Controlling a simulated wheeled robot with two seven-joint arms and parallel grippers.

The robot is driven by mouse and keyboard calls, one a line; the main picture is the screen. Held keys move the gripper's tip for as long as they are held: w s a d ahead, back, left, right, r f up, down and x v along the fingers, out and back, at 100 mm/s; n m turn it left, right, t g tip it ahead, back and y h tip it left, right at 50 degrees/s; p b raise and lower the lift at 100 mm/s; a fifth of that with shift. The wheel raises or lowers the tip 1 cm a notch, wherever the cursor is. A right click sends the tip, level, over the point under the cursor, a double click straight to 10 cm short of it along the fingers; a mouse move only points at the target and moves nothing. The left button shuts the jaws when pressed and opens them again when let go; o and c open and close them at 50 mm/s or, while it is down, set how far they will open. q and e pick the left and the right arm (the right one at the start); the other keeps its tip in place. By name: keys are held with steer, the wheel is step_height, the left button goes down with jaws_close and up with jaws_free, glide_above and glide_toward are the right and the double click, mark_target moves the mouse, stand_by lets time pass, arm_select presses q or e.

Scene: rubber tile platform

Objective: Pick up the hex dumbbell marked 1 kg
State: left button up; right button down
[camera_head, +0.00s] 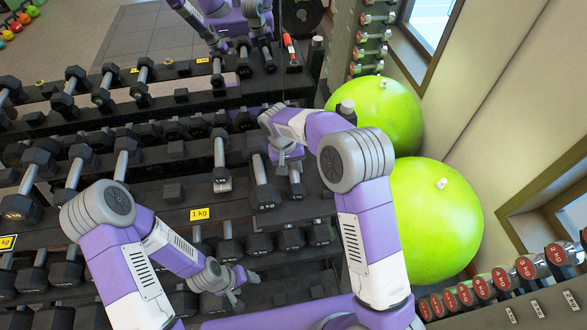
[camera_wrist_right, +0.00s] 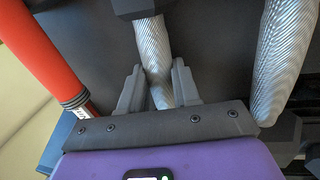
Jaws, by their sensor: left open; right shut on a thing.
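My right gripper (camera_head: 287,153) is at the rack's middle shelf, shut on the grey handle of a small hex dumbbell (camera_head: 296,188). In the right wrist view, its two fingers (camera_wrist_right: 158,92) sit on either side of that ridged metal handle (camera_wrist_right: 153,45). The mark on this dumbbell's end is too small to read with certainty. A larger hex dumbbell (camera_head: 264,194), seemingly marked 3 kg, lies just to its left. My left gripper (camera_head: 236,291) is open and empty, low over the front of the rack.
More hex dumbbells fill the rack, including one (camera_head: 221,178) further left. A yellow weight tag (camera_head: 202,214) is on the shelf edge. Two green balls (camera_head: 435,220) stand to the right. Red-ended dumbbells (camera_head: 480,288) line the lower right. A red bar (camera_wrist_right: 48,58) is near the right wrist.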

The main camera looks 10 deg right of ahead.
mark_target(292, 167)
steer(key=shift+w+r, duration=0.1)
steer(key=shift+r, duration=0.1)
step_height(292, 167, up, 10)
steer(key=p, duration=0.1)
stand_by(0.4)
steer(key=shift+f, duration=0.1)
stand_by(0.5)
